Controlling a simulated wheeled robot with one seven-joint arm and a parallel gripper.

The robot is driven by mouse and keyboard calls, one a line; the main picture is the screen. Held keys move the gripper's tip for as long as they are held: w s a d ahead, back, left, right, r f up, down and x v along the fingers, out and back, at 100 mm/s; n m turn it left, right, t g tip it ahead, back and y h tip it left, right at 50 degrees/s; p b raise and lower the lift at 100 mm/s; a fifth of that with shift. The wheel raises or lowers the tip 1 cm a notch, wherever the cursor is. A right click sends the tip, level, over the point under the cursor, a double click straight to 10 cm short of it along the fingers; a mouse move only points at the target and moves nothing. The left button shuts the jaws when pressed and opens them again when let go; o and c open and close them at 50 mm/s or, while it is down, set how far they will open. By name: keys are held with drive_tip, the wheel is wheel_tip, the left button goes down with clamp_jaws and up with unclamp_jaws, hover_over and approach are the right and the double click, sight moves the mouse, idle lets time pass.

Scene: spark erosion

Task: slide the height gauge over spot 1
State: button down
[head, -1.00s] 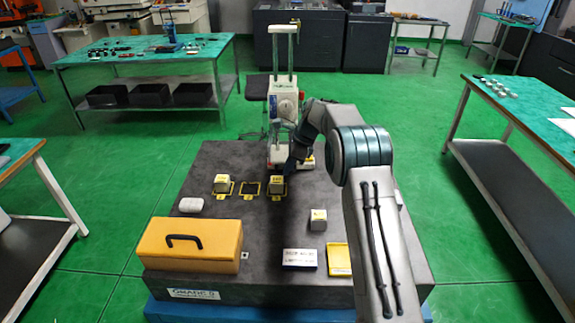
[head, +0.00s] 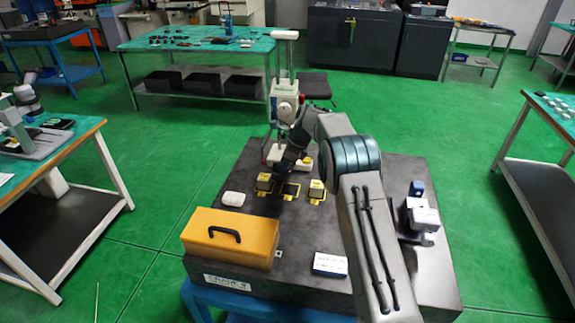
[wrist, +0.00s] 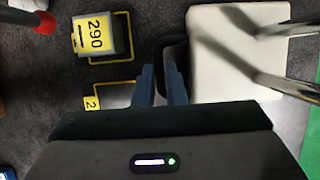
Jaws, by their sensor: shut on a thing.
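The height gauge (head: 284,107), with twin columns and a pale head, stands upright on the dark plate beyond a row of yellow-marked spots. In the wrist view, its cream base (wrist: 235,50) has a dark handle (wrist: 166,50). My gripper (wrist: 162,70) is shut on this handle; in the head view my gripper (head: 287,163) is partly hidden. A block marked 290 (wrist: 97,36) sits on one spot; it appears to be the leftmost block (head: 264,182) in the head view. The middle spot (head: 290,191) holds no block; its label 2 (wrist: 91,103) shows in the wrist view.
Another block (head: 316,189) sits on the right spot. A yellow case (head: 230,237) and a white rounded object (head: 233,199) are at the left of the plate. A blue-and-white box (head: 330,264) lies in front, and a grey device (head: 418,217) stands at the right.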

drive_tip(key=shift+a+r, duration=0.1)
drive_tip(key=shift+a, duration=0.25)
drive_tip(key=c, duration=1.7)
unclamp_jaws()
drive_tip(key=shift+o, duration=1)
drive_tip(key=shift+a, duration=0.2)
drive_tip(key=shift+d, duration=0.35)
drive_tip(key=shift+d+r, duration=0.1)
drive_tip(key=shift+r, duration=0.05)
drive_tip(key=b+v, duration=0.2)
drive_tip(key=v, duration=1.1)
drive_tip(key=shift+r, duration=0.2)
